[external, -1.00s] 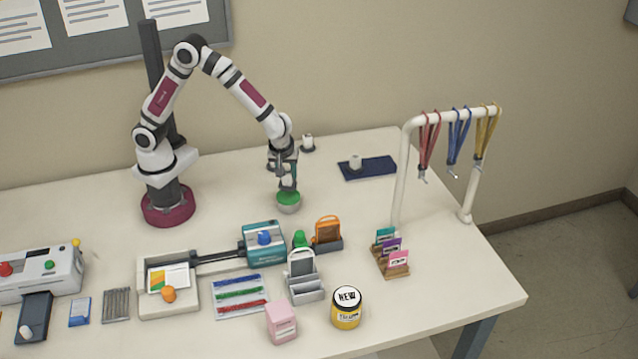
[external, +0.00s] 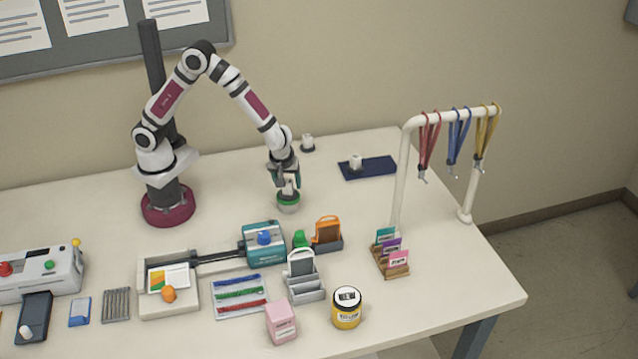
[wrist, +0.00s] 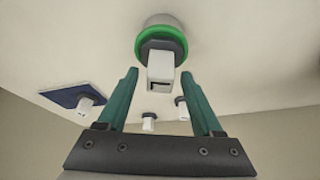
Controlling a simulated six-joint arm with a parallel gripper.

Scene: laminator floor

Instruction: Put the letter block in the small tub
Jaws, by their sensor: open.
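The small tub (external: 288,208) is a round, pale cup with a green rim or top, on the table in front of my arm. In the wrist view the tub (wrist: 161,20) is at the top middle. A white block with a dark base (wrist: 160,68) is at its green face, seemingly resting on or in it; how deep it sits is unclear. I cannot read a letter on it. My gripper (external: 288,183) is over the tub. In the wrist view my gripper (wrist: 159,75) is open, one green finger on each side of the block's end, with gaps showing.
Similar white blocks stand on the navy mat (external: 380,168) and at the back (external: 307,143). The card press (external: 263,243), a grey holder (external: 304,278) and a yellow jar (external: 346,308) stand in front. A lanyard rack (external: 400,170) is to the right.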

